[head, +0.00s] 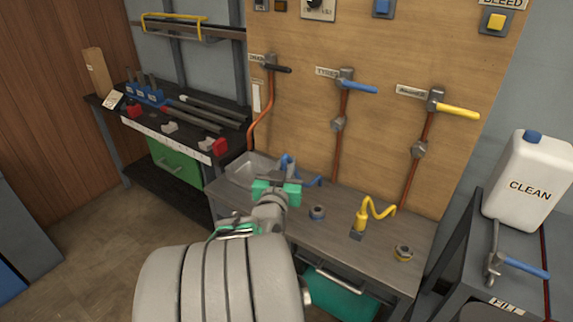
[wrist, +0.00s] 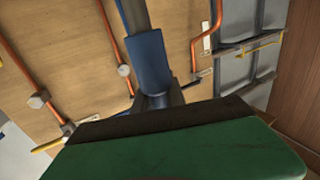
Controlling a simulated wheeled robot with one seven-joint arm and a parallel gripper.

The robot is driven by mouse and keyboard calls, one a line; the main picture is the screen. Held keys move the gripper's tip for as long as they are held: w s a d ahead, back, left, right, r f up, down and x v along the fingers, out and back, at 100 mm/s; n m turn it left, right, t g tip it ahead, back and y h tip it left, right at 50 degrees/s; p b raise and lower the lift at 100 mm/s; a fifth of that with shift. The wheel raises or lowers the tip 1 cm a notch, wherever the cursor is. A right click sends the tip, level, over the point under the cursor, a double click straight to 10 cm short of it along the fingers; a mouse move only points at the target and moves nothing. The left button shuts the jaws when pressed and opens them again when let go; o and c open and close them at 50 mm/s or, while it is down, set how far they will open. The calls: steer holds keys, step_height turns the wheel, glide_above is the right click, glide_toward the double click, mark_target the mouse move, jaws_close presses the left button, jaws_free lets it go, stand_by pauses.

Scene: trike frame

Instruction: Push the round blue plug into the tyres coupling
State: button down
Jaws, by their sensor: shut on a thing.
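My gripper (head: 277,192), with green fingers, is above the left part of the bench in the head view. It is shut on the blue plug, which shows in the wrist view as a blue cylinder (wrist: 150,65) beyond the dark finger pad. A curly blue hose (head: 288,165) shows behind the fingers in the head view. The tyres coupling, a round grey fitting with a blue ring (head: 317,213), stands on the bench to the right of and below my gripper. The plug is apart from it. The plug's lower end is hidden.
A yellow plug with a curly hose (head: 361,222) stands on the bench (head: 335,232) farther right, near a yellow-ringed coupling (head: 404,254). A grey tray (head: 250,170) lies behind my gripper. Pipes and valve handles, including the blue tyres handle (head: 360,87), are on the wooden panel.

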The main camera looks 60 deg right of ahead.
steer(key=shift+r+p, duration=1.9)
steer(key=shift+r, duration=0.75)
